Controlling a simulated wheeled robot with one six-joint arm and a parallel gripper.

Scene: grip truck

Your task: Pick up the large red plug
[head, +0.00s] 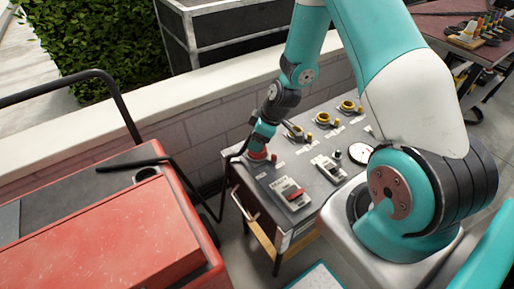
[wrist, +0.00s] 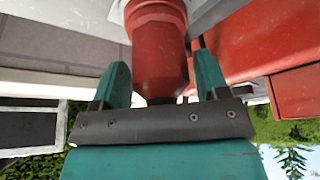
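The large red plug (wrist: 158,48) stands between the two teal fingers of my gripper (wrist: 160,78) in the wrist view. Its wide collar is away from the palm and its narrower dark end faces the palm. Narrow gaps appear between the plug and the fingers, so the gripper looks open around it. In the head view the red plug (head: 259,157) is at the near left corner of the grey panel table (head: 262,178), and my gripper (head: 260,146) is right above it, partly hiding it.
The panel holds a red-and-white switch box (head: 292,194), another white device (head: 328,168) and yellow-ringed sockets (head: 348,107). A red cart (head: 110,230) with a black handle (head: 120,105) stands left, close to the panel. A low brick wall (head: 205,130) runs behind.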

